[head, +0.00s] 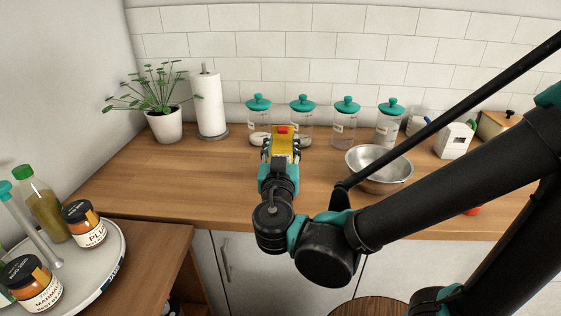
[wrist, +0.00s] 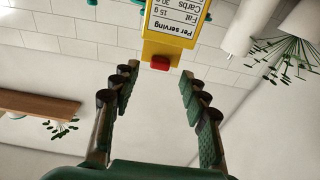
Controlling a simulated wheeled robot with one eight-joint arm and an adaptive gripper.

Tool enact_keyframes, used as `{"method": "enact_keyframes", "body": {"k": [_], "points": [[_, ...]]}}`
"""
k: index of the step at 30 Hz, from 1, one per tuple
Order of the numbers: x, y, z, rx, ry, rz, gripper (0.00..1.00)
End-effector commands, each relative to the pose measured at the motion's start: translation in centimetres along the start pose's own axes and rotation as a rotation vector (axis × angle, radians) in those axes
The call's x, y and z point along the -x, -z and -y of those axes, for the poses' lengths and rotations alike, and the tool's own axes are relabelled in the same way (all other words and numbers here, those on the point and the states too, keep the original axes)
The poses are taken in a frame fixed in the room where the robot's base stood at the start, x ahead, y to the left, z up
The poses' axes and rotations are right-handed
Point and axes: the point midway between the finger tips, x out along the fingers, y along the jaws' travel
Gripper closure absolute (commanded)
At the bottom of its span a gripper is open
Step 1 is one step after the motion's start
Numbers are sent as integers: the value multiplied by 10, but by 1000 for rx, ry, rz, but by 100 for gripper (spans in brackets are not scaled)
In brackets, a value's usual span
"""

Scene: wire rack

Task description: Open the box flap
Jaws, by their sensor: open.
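A yellow box (head: 282,145) with a white printed nutrition panel stands on the wooden counter, partly hidden behind my gripper in the head view. The box also shows at the top of the wrist view (wrist: 180,38), cut off by the frame. A small red piece (wrist: 159,62) sits at its near end, and red shows on top in the head view (head: 283,129). I cannot tell the flap's outline or angle. My gripper (wrist: 159,76) is open and empty, with its fingers on either side of the line to the red piece.
Several teal-lidded glass jars (head: 347,122) line the back wall. A metal bowl (head: 379,171) stands to the right. A paper towel roll (head: 208,104) and a potted plant (head: 163,122) stand to the left. Clear counter (head: 190,170) lies left of my gripper.

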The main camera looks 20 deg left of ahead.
Motion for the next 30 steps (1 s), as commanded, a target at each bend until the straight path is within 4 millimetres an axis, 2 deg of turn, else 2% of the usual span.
{"method": "enact_keyframes", "body": {"k": [6,15,21,30], "points": [[36,0,1,-2,5,1,55],[72,0,0,0,3,1,55],[82,0,0,-1,1,1,55],[84,0,-1,0,0,1,55]]}}
